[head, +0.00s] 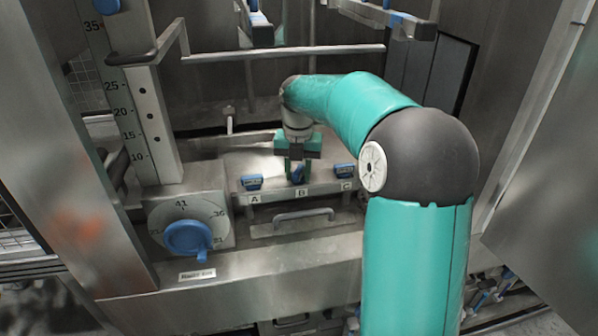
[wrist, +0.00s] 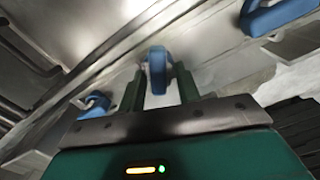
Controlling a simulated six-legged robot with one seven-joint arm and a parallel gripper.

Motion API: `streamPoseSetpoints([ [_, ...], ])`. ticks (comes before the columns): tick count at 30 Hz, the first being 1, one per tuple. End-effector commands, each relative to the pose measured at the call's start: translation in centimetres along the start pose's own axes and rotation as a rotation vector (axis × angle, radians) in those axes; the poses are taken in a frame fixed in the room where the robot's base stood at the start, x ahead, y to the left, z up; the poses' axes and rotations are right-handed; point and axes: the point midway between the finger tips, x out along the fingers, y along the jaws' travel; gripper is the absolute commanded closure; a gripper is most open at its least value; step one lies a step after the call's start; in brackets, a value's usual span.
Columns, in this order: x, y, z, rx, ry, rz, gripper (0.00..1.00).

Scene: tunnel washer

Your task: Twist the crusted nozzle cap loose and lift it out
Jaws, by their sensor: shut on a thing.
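Three blue caps sit in a row on a metal ledge behind the labels A, B and C. My gripper (head: 297,172) points down at the middle one, the B cap (head: 299,174). In the wrist view the B cap (wrist: 157,68) is between the two green fingers of my gripper (wrist: 160,85), which are shut on it. It stands narrow and turned compared with the wide A cap (head: 251,182) and C cap (head: 345,170). Crust on the cap cannot be made out. Its lower end is hidden, so I cannot tell whether it is still seated.
A blue dial knob (head: 188,238) is on a panel at the lower left. A metal handle (head: 304,215) lies in front of the ledge. A horizontal rail (head: 285,53) crosses behind my wrist, and a scale post (head: 150,115) rises at the left.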

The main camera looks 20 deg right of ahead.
Motion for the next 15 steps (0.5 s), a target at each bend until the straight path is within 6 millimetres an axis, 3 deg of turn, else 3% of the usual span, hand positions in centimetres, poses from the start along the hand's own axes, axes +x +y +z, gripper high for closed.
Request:
streamPoseSetpoints([
  [1, 1.5, -1.0, 0.5, 0.01, 0.007, -0.013, 0.89],
  [15, 0.2, -1.0, 0.5, 0.016, 0.005, -0.012, 0.89],
])
